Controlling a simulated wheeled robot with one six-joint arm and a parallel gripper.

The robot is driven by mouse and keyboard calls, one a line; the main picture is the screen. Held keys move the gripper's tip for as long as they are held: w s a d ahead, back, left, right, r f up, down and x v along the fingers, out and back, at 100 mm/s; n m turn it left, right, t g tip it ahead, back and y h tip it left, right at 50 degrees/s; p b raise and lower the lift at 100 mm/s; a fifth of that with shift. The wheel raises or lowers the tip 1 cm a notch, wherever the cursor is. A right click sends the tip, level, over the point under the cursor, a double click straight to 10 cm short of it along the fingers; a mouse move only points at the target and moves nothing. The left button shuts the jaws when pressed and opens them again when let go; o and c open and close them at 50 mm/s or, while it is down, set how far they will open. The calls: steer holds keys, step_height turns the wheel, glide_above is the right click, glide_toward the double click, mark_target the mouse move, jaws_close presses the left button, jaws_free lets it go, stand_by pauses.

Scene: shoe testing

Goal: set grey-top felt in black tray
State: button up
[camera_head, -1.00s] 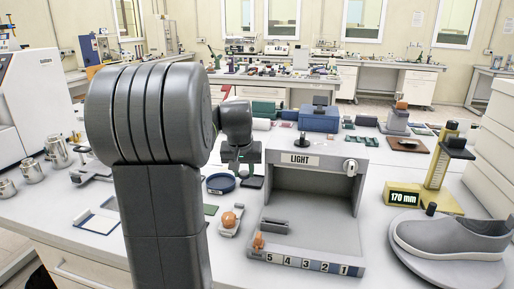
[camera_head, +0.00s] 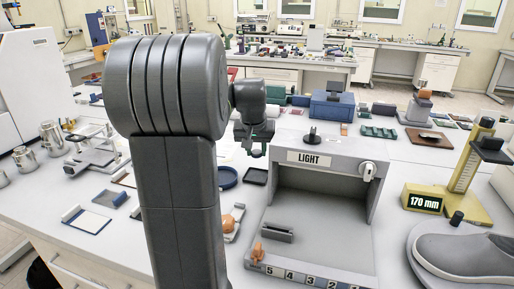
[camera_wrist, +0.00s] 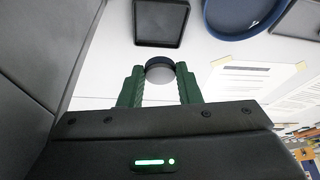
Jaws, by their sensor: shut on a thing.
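My gripper (camera_head: 256,152) hangs over the bench, left of the light box. In the wrist view its green fingers (camera_wrist: 160,76) are shut on the felt (camera_wrist: 160,70), a small round piece with a grey top and dark rim. The felt is too small to make out in the head view. The black tray (camera_wrist: 161,22) is square, shallow and empty. It lies just beyond the fingertips in the wrist view, and the felt is apart from it. In the head view the tray (camera_head: 256,177) lies on the bench below the gripper, between a blue dish and the light box.
The round blue dish (camera_head: 227,177) is beside the tray; it shows in the wrist view too (camera_wrist: 236,32). The grey light box (camera_head: 372,215) stands close on the right. Another dark tray (camera_wrist: 300,20) and printed sheets (camera_wrist: 240,85) lie at the wrist view's right.

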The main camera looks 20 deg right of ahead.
steer(key=shift+r, duration=0.1)
steer(key=b, duration=0.3)
glide_above(257, 176)
steer(key=s, duration=0.1)
steer(key=shift+s+a+f, duration=0.1)
steer(key=shift+a+f, duration=0.1)
steer(key=shift+f, duration=1.3)
steer(key=shift+s+a+f, duration=0.1)
steer(key=shift+a+f, duration=0.1)
steer(key=shift+f, duration=1.25)
steer(key=shift+f+b, duration=0.4)
steer(key=shift+f, duration=0.6)
steer(key=o, duration=1)
step_height(257, 176, up, 10)
steer(key=shift+p, duration=0.8)
